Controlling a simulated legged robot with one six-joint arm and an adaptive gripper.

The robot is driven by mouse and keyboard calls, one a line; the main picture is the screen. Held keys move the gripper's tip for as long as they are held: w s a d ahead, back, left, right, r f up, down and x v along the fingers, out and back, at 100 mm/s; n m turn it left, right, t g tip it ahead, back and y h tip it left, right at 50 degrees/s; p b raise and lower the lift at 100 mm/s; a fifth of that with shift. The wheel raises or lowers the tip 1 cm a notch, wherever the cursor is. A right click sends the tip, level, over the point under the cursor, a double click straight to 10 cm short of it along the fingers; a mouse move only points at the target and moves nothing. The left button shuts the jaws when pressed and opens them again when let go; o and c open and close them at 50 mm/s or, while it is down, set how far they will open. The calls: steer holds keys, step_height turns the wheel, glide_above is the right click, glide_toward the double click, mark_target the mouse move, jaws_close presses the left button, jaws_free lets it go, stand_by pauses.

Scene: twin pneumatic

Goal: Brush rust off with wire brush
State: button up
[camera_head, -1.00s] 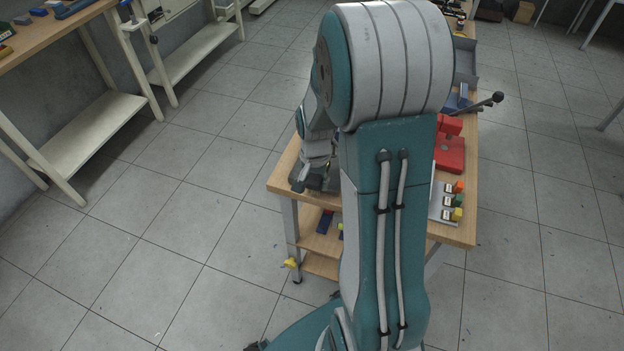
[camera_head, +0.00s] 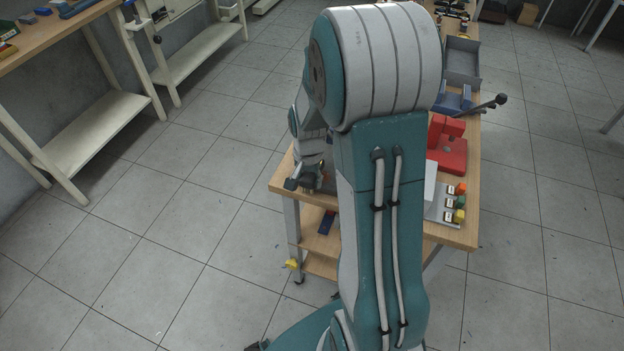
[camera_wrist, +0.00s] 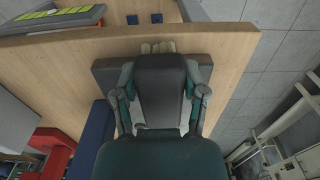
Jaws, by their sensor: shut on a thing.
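My gripper (camera_head: 308,178) is low over the near left corner of the wooden workbench (camera_head: 455,233) in the head view, partly hidden by my arm. In the wrist view my gripper (camera_wrist: 160,92) is shut, its fingers on either side of a dark body. A tan ribbed piece (camera_wrist: 158,47) sticks out just beyond it, seemingly part of the wire brush; most of the brush is hidden. A dark grey flat plate (camera_wrist: 110,75) lies on the bench under the gripper. I cannot make out rust on it, nor whether the brush touches it.
A red fixture (camera_head: 447,150), a panel with coloured buttons (camera_head: 440,212), a blue block (camera_head: 455,101) and a grey tray (camera_head: 462,62) stand along the bench's right side. A dark blue block (camera_wrist: 92,140) lies beside the plate. Open floor (camera_head: 170,230) is on the left.

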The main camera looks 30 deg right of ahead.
steer(key=shift+s+d+r, duration=0.1)
steer(key=shift+s+d, duration=0.8)
steer(key=shift+s, duration=0.3)
steer(key=shift+w+a+f, duration=0.2)
steer(key=shift+w+a, duration=0.75)
steer(key=shift+w, duration=0.2)
steer(key=shift+s+d, duration=0.35)
steer(key=shift+s, duration=0.2)
steer(key=shift+s+d+r, duration=0.1)
steer(key=shift+s+d, duration=0.5)
steer(key=shift+s, duration=0.05)
steer(key=shift+w+a, duration=0.95)
steer(key=shift+w, duration=0.3)
steer(key=shift+s+d, duration=0.45)
steer(key=shift+s, duration=0.2)
steer(key=shift+s+d, duration=0.45)
steer(key=shift+s, duration=0.15)
steer(key=shift+w+a, duration=0.45)
steer(key=shift+w, duration=0.2)
steer(key=shift+w+a, duration=0.45)
steer(key=shift+w, duration=0.15)
steer(key=shift+s+d+f, duration=0.2)
steer(key=shift+s+d, duration=0.2)
steer(key=shift+s, duration=0.25)
